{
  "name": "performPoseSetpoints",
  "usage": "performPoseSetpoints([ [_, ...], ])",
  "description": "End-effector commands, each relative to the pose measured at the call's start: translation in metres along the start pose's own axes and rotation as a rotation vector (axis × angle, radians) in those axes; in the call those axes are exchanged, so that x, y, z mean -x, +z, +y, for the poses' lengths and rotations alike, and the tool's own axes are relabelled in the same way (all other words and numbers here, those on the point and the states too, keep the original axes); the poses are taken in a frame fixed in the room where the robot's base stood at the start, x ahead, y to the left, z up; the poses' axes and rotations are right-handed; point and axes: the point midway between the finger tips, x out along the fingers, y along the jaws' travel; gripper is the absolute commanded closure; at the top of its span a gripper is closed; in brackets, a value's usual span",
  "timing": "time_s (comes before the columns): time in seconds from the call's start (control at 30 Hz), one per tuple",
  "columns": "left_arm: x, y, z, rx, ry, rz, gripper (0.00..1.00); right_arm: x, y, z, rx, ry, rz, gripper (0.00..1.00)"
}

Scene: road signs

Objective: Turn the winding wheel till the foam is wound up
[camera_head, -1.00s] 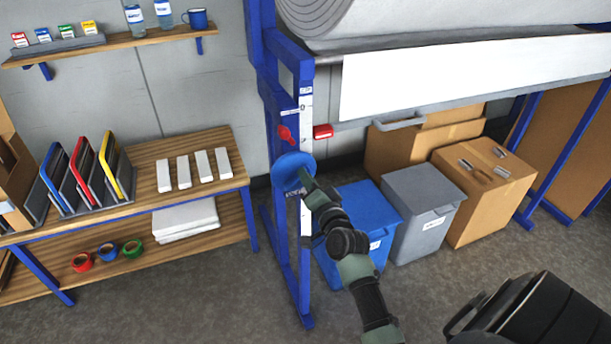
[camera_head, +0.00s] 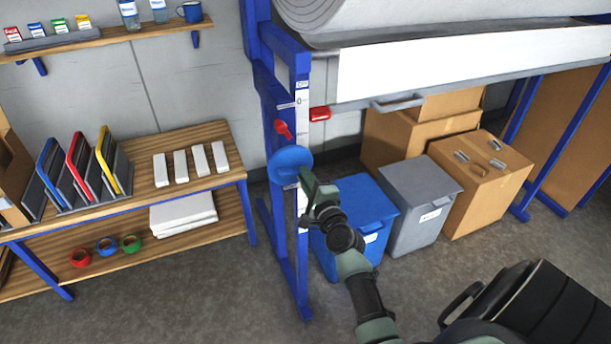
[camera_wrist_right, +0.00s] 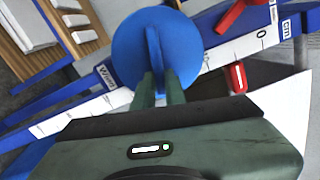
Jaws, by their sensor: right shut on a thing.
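The blue winding wheel (camera_head: 289,160) sits on the blue post of the frame. My right gripper (camera_head: 305,178) is at its front; in the right wrist view its fingers (camera_wrist_right: 159,88) are shut on the raised bar across the wheel disc (camera_wrist_right: 130,45). The pale foam roll (camera_head: 400,12) lies at the top of the frame, partly cut off. A white sheet (camera_head: 440,68) hangs below it, above a grey bar with a handle (camera_head: 397,104). A red marker (camera_head: 319,114) sits beside the post's scale (camera_head: 301,120), a little below its 0. My left gripper is not in view.
A red lever (camera_head: 282,129) sticks out above the wheel. A blue bin (camera_head: 352,200), a grey bin (camera_head: 415,185) and cardboard boxes (camera_head: 480,185) stand close to the right of the post. A wooden bench (camera_head: 135,155) is at the left.

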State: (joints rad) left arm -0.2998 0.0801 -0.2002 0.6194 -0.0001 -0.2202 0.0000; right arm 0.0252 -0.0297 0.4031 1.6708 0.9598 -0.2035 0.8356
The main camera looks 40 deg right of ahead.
Motion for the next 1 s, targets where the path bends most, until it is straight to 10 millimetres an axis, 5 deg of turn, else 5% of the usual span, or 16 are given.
performPoseSetpoints([
  [0.9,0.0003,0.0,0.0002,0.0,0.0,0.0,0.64,-0.0001,0.0008,0.0039,-0.181,0.0,-0.001,1.0],
  [0.93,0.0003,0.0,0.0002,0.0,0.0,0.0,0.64,-0.0001,0.0008,0.0039,-0.181,0.0,-0.001,0.83],
  [1.0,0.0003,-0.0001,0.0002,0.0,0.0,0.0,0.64,-0.0001,0.0008,0.0039,-0.181,0.0,-0.001,0.66],
])
